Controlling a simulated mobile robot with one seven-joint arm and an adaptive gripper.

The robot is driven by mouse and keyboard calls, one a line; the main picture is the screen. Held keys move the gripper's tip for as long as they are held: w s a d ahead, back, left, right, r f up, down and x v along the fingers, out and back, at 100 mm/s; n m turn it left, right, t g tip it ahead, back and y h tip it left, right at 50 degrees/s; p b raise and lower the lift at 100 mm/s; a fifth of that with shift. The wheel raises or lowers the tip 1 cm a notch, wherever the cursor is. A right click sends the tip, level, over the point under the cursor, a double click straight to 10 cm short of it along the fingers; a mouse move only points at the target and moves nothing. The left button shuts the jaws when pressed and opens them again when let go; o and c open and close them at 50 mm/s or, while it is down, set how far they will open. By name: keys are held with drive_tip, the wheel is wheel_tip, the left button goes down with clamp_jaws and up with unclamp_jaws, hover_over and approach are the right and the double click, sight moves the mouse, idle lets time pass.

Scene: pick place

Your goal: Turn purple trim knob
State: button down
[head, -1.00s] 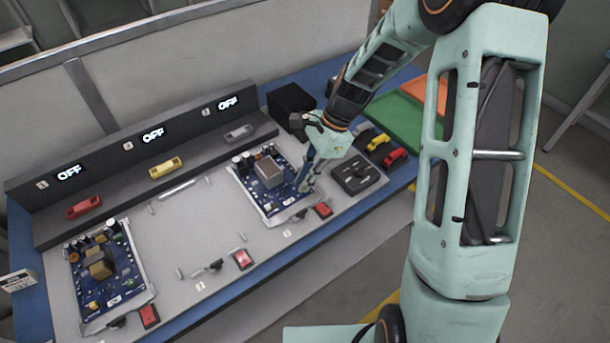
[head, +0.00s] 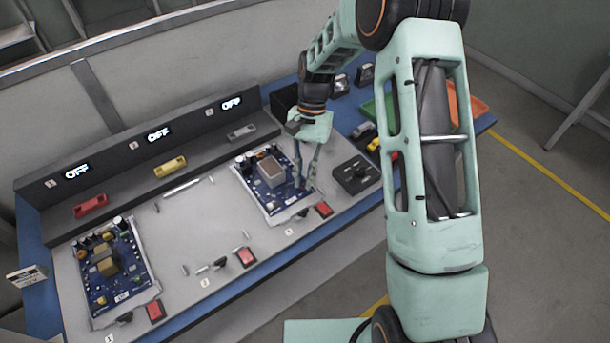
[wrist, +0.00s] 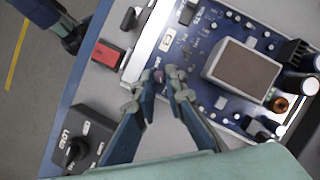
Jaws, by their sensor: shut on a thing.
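A blue circuit board (head: 285,197) with a large boxy part lies at the right of the grey bench panel, and it fills the right of the wrist view (wrist: 205,95). My gripper (head: 305,182) points down at the near right part of this board. In the wrist view its fingertips (wrist: 165,80) are close together with a small purplish knob (wrist: 158,75) between them. The fingers hide most of the knob, so its turn position cannot be read. The gripper is shut on it.
A red switch (wrist: 107,54) and a black box with a dial (wrist: 82,140) are close to the gripper. A second board (head: 120,262) lies at the left. Displays (head: 158,134) along the back read OFF. Bare panel (head: 205,215) lies between the boards.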

drive_tip(key=n, duration=0.2)
drive_tip(key=n+h, duration=0.1)
drive_tip(key=n, duration=0.1)
drive_tip(key=n+h, duration=0.1)
drive_tip(key=shift+a+n, duration=0.35)
drive_tip(key=shift+n, duration=0.05)
drive_tip(key=n+h, duration=0.1)
drive_tip(key=n, duration=0.1)
drive_tip(key=n+t+h, duration=0.1)
drive_tip(key=n, duration=0.2)
drive_tip(key=shift+s+a, duration=0.1)
drive_tip(key=shift+a, duration=0.1)
drive_tip(key=n+t+h, duration=0.1)
drive_tip(key=n, duration=0.3)
drive_tip(key=shift+s+a, duration=0.1)
drive_tip(key=shift+s, duration=0.05)
drive_tip(key=shift+s+n+t, duration=0.15)
drive_tip(key=shift+n+t, duration=0.55)
drive_tip(key=shift+n, duration=1.2)
drive_tip(key=shift+h, duration=0.3)
drive_tip(key=c, duration=2)
unclamp_jaws()
drive_tip(key=shift+o, duration=0.2)
drive_tip(key=s+v, duration=0.1)
drive_tip(key=v, duration=1.1)
drive_tip(key=shift+w, duration=0.4)
